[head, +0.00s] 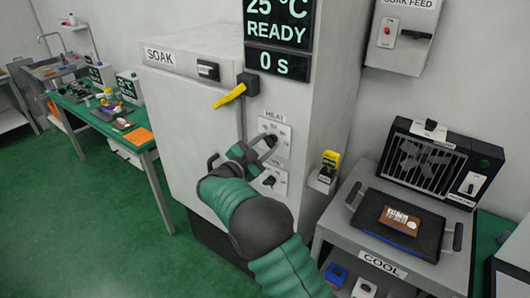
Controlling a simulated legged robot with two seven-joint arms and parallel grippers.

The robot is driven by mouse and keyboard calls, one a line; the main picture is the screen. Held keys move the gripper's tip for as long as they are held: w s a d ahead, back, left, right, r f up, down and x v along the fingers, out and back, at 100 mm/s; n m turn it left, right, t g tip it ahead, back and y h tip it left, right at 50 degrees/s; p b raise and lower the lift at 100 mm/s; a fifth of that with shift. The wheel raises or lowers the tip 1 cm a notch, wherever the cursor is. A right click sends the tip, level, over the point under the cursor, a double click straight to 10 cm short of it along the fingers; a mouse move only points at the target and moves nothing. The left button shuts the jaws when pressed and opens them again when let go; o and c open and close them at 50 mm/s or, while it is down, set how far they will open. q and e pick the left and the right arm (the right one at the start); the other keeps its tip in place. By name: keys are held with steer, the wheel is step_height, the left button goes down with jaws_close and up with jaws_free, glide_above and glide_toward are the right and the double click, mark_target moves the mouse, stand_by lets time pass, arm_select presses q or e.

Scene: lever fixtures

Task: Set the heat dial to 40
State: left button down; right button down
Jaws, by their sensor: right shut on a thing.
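The heat dial (271,140) is a dark knob on a white panel (283,126) on the front of the grey SOAK cabinet (190,115). The label above it looks like HEAT; the scale marks are too small to read. My right gripper (260,146) is at this dial with its fingers shut on the knob, partly covering it. The display (278,35) above reads 25 °C, READY and 0 S. My left gripper is not in view.
A yellow lever (230,97) sticks out above the dial. A second panel with a dark knob (269,181) is just below. At right, a COOL stand (337,238) holds a dark tray (372,223). A green bench (100,120) stands far left; green floor is clear.

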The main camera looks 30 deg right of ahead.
steer(key=shift+f+m+b, duration=0.15)
steer(key=shift+m+b, duration=0.45)
steer(key=shift+m, duration=0.1)
steer(key=c, duration=0.9)
jaws_free()
steer(key=b+v, duration=0.1)
steer(key=v, duration=1.6)
steer(key=shift+b, duration=0.3)
